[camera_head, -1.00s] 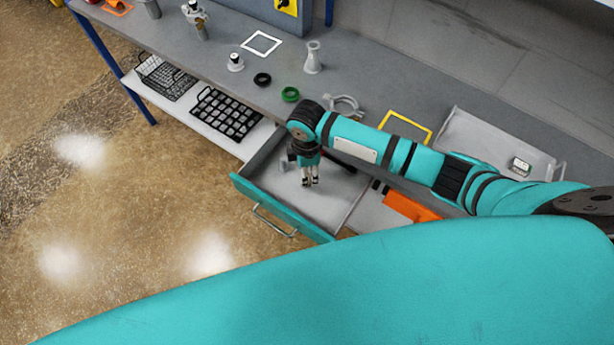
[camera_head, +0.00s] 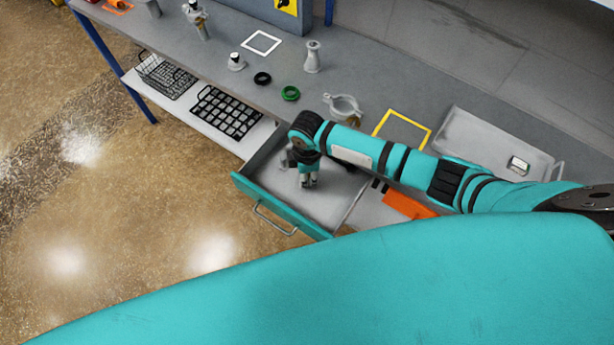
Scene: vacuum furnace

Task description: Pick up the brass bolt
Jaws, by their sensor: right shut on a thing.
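My right gripper (camera_head: 308,182) points down inside the open teal-fronted drawer (camera_head: 272,213), close to the drawer floor. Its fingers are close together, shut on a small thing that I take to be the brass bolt. The bolt itself cannot be made out; the fingers hide it or it is too small to see. My right arm comes in from the right over the bench. My left gripper is not in view.
The grey bench top holds a grey clamp ring (camera_head: 343,107), a green ring (camera_head: 290,93), a black ring (camera_head: 262,78), a white flanged tube (camera_head: 313,57) and a grey tray (camera_head: 476,146). Black baskets (camera_head: 226,112) sit on the lower shelf. An orange thing (camera_head: 408,204) lies right of the drawer.

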